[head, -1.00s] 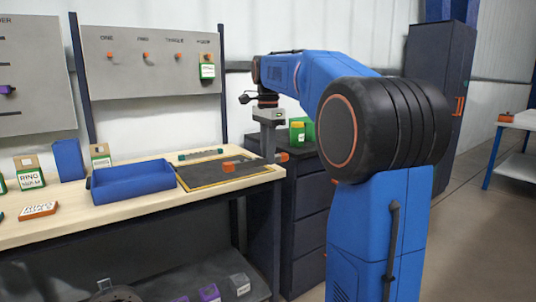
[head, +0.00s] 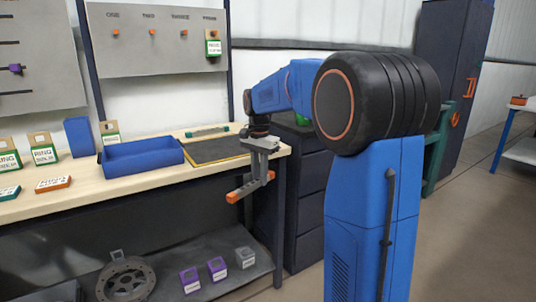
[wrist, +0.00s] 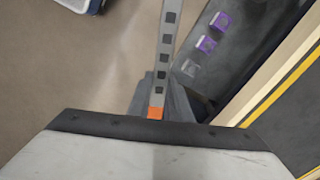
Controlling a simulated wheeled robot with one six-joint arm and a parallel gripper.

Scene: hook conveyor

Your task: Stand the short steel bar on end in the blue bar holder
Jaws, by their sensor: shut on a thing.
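My gripper (head: 263,172) is shut on a grey steel bar with orange ends (head: 248,188). The bar lies about level across the jaws, in front of the bench's front edge and below its top. In the wrist view the bar (wrist: 167,40) runs up from the jaws, with dark square marks along it and its orange end near my gripper (wrist: 160,95). An upright blue block (head: 79,137) stands at the back of the bench, left of a blue tray (head: 142,155). I cannot tell whether the block is the bar holder.
A dark mat with yellow edging (head: 215,149) lies at the bench's right end, with a green-ended bar (head: 207,131) behind it. The lower shelf holds purple blocks (head: 217,267) and a flanged disc (head: 127,281). A dark drawer cabinet (head: 308,190) stands right of the bench.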

